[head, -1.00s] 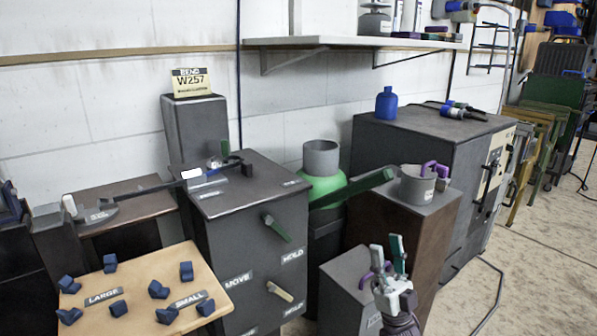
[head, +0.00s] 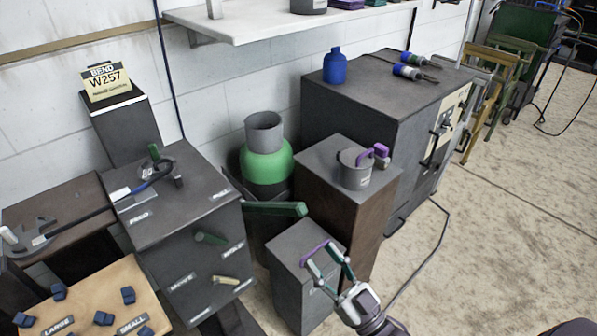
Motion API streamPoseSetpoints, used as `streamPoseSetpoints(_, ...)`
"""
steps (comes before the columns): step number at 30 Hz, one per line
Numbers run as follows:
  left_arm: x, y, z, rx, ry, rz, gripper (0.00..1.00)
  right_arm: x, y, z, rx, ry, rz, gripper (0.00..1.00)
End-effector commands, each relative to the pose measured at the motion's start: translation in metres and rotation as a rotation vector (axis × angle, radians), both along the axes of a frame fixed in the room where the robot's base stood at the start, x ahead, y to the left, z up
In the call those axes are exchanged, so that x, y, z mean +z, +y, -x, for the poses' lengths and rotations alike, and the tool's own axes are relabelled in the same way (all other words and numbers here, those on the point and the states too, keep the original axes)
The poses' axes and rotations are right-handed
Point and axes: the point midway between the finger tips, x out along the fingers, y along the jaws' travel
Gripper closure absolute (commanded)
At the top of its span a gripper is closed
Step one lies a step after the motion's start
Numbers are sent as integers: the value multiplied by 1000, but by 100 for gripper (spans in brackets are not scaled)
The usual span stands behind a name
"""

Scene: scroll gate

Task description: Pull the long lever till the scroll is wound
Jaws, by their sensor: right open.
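The long green lever (head: 277,208) sticks out to the right from the dark box (head: 190,245), roughly level, with its free end in front of the brown pedestal. My right gripper (head: 321,255) is open and empty, to the lower right of the lever's end and apart from it in the picture. Its fingers overlap the purple handle (head: 313,250) on a small grey box (head: 297,282); I cannot tell whether they touch it. I cannot make out a scroll. My left gripper is not in view.
A short green handle (head: 211,238) and a beige one (head: 226,280) stick out of the dark box. A green bottle (head: 266,168) stands behind the lever. Open floor (head: 500,240) lies to the right.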

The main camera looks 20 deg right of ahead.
Motion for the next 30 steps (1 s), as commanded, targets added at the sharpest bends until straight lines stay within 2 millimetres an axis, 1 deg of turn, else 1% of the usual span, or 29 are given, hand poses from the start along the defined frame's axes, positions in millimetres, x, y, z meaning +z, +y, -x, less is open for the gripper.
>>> streamPoseSetpoints(1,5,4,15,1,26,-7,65,7,3,5,1,19,6,52)
streamPoseSetpoints(3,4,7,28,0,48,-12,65,8,5,9,1,33,14,52)
streamPoseSetpoints(5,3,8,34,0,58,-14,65,8,6,9,0,40,17,52)
streamPoseSetpoints(8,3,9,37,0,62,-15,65,10,9,3,0,39,18,52)
streamPoseSetpoints(11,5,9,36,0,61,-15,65,17,13,-10,-1,36,16,52)
streamPoseSetpoints(18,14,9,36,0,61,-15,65,37,29,-54,0,35,16,52)
streamPoseSetpoints(24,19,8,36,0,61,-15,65,51,41,-87,0,37,17,52)
streamPoseSetpoints(27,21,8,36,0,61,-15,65,55,45,-99,-1,39,17,52)
streamPoseSetpoints(30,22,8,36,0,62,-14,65,58,48,-106,0,38,17,52)
